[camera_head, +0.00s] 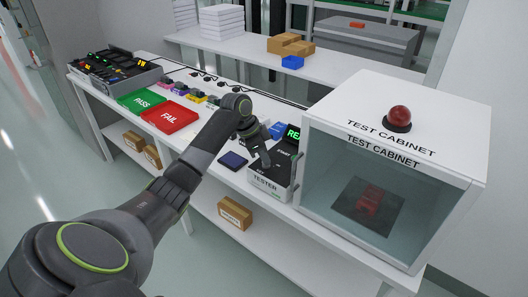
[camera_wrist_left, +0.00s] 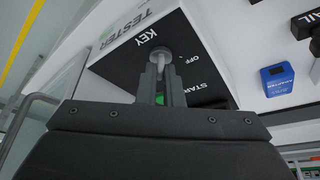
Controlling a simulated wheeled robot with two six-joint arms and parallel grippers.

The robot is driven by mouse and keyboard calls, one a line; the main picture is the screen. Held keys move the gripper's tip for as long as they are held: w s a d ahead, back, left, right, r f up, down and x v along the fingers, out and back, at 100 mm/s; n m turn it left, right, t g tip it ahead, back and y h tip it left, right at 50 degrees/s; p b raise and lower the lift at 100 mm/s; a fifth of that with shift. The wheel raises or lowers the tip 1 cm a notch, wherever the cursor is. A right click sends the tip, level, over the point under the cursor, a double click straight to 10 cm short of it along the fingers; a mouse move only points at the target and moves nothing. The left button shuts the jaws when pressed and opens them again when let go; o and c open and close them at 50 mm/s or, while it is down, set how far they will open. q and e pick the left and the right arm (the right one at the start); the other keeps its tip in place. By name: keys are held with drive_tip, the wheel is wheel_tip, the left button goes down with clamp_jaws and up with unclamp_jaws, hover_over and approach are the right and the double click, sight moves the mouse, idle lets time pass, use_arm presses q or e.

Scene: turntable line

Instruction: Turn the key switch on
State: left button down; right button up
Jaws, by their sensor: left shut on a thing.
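The tester (camera_head: 268,191) is a white box with a dark sloped top, standing on the white bench left of the test cabinet. In the left wrist view the key switch (camera_wrist_left: 160,53) is a grey round part beside the words KEY and OFF. My left gripper (camera_head: 264,160) is over the tester's top. In the wrist view its narrow fingers (camera_wrist_left: 160,75) are shut on the key at the switch. The fingers partly hide the key and a green button (camera_wrist_left: 160,100) by START. My right gripper is out of view.
The test cabinet (camera_head: 465,171) with a red dome button (camera_head: 398,117) stands close on the right. A dark blue device (camera_head: 233,160) lies left of the tester. The green PASS tray (camera_head: 140,100) and red FAIL tray (camera_head: 170,117) are further left.

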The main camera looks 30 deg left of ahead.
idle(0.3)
use_arm(q)
drive_tip(key=c, duration=1.6)
unclamp_jaws()
drive_tip(key=shift+o, duration=0.2)
drive_tip(key=shift+r, duration=0.15)
drive_tip(key=b+v, duration=0.1)
drive_tip(key=v, duration=1.6)
drive_tip(key=shift+s+r, duration=0.1)
